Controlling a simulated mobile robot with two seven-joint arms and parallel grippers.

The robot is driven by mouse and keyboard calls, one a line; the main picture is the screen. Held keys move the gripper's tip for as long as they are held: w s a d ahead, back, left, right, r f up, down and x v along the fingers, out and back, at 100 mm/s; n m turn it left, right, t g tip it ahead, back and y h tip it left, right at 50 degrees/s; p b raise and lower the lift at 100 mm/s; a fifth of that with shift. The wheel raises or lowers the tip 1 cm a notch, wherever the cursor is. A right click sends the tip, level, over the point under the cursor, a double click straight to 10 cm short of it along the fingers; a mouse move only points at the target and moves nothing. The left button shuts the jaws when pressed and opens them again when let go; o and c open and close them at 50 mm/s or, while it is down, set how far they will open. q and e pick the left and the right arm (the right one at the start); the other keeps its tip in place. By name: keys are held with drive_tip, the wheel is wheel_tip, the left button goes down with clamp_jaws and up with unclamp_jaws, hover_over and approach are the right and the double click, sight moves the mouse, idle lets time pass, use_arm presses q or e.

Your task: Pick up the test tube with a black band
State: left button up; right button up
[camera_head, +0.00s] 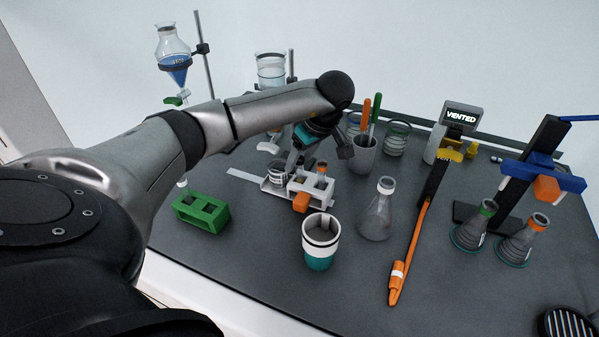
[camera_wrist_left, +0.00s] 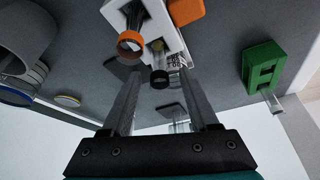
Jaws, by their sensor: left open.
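A white rack (camera_head: 325,190) stands mid-bench, and it also shows at the top of the left wrist view (camera_wrist_left: 168,32). The test tube with a black band (camera_wrist_left: 159,78) shows its dark ring at the rack's edge in the wrist view. A tube with an orange band (camera_wrist_left: 130,44) is beside it in the rack; its top also shows in the head view (camera_head: 321,167). My left gripper (camera_head: 294,167) is over the rack, open. In the wrist view its fingers (camera_wrist_left: 160,80) lie on either side of the black band, with gaps. The black-banded tube is hidden or unclear in the head view.
A green rack (camera_head: 202,212) is left of the white rack. A white-and-teal cup (camera_head: 320,242) and a flask (camera_head: 377,212) stand in front and right. A pen cup (camera_head: 363,154) is behind. Free bench lies at the front.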

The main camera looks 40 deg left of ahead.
use_arm(q)
drive_tip(key=shift+a+f, duration=0.2)
drive_tip(key=shift+f, duration=0.45)
clamp_jaws()
